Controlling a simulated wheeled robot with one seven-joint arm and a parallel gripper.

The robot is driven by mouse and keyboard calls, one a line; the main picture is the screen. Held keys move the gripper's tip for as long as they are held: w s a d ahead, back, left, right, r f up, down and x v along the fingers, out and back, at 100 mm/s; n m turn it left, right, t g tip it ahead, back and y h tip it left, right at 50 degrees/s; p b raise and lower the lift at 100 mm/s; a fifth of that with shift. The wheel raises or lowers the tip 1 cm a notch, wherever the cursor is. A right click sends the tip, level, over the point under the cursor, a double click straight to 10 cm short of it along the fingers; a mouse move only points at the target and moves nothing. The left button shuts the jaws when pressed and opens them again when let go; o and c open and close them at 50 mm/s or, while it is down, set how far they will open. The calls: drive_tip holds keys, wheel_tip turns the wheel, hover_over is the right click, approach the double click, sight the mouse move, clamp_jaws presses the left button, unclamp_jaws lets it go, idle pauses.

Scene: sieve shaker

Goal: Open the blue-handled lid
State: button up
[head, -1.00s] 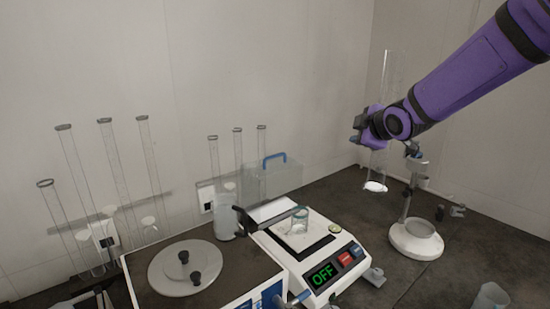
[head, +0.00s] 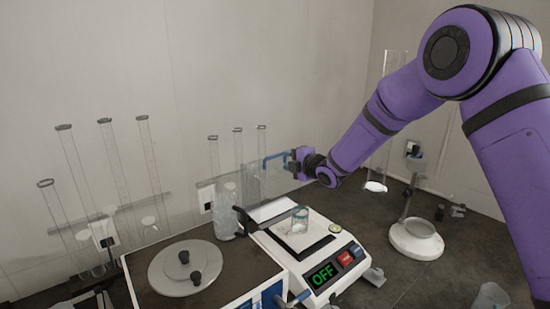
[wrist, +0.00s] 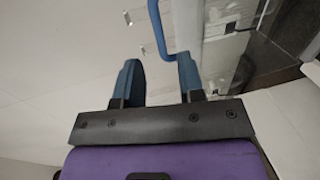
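My gripper (head: 290,164) is at the right end of the handle in the head view and hides part of the box. In the wrist view the handle (wrist: 157,28) lies ahead of the fingertips, between their lines. The two blue-grey fingers of my gripper (wrist: 158,74) are apart with nothing held. I cannot tell whether the handle touches a finger. The lid's seam is too faint to make out.
A small glass beaker (head: 299,219) stands on the balance, whose display reads OFF. A machine with a round grey lid (head: 185,268) is at left. Tall glass tubes (head: 118,165) stand behind. A white-based stand (head: 416,240) is at right.

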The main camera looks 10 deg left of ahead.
sight(276, 157)
drive_tip(key=x, duration=0.7)
drive_tip(key=shift+w+a+f, duration=0.1)
drive_tip(key=shift+w+a, duration=0.15)
clamp_jaws()
